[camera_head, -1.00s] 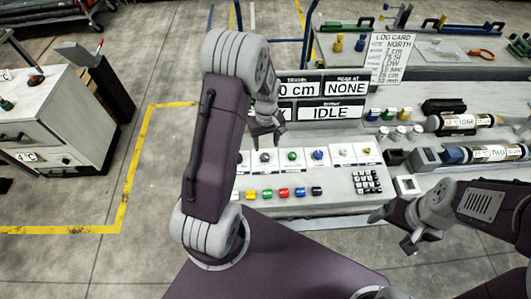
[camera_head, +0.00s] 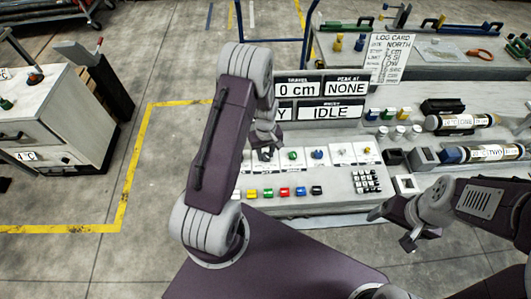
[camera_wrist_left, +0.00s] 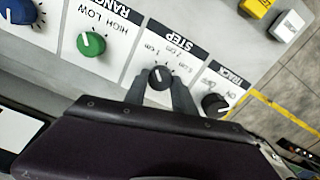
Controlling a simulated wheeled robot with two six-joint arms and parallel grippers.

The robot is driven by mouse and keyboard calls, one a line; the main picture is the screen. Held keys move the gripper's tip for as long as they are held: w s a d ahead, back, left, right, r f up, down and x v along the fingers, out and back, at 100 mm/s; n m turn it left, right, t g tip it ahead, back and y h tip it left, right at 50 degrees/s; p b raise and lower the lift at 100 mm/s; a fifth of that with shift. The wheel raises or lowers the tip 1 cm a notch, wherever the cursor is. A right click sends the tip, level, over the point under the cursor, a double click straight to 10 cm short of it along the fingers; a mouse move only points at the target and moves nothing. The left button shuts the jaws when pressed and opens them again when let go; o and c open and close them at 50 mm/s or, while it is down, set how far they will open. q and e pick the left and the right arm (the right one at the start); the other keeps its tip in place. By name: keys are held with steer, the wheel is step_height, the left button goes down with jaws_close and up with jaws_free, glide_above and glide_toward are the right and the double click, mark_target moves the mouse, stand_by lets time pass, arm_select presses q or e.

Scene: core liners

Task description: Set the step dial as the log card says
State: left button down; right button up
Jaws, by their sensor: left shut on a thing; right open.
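The step dial (camera_wrist_left: 160,77) is a small black knob with a white pointer line, under a STEP label, with cm marks that appear upside down in the left wrist view. My left gripper (camera_wrist_left: 162,90) is shut on it, one finger on each side. In the head view my left gripper (camera_head: 265,150) comes down on the panel's left part and hides the dial. The log card (camera_head: 390,58) stands upright at the back right; NORTH is readable, the smaller lines are hard to read. My right gripper (camera_head: 392,228) is open and empty in front of the panel's right end.
Beside the step dial are a green range knob (camera_wrist_left: 91,43) and a black track knob (camera_wrist_left: 215,104). Coloured buttons (camera_head: 284,192) and a keypad (camera_head: 367,181) lie nearer. Displays (camera_head: 332,112) behind read IDLE and NONE. Two core tubes (camera_head: 465,121) lie at the right.

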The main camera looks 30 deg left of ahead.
mark_target(266, 155)
arm_select(q)
steer(key=shift+m, duration=0.3)
steer(key=m, duration=0.3)
steer(key=shift+d+m, duration=0.1)
steer(key=shift+m, duration=2.4)
steer(key=c, duration=1)
jaws_free()
steer(key=shift+c, duration=0.2)
step_height(266, 155, up, 9)
steer(key=b, duration=0.1)
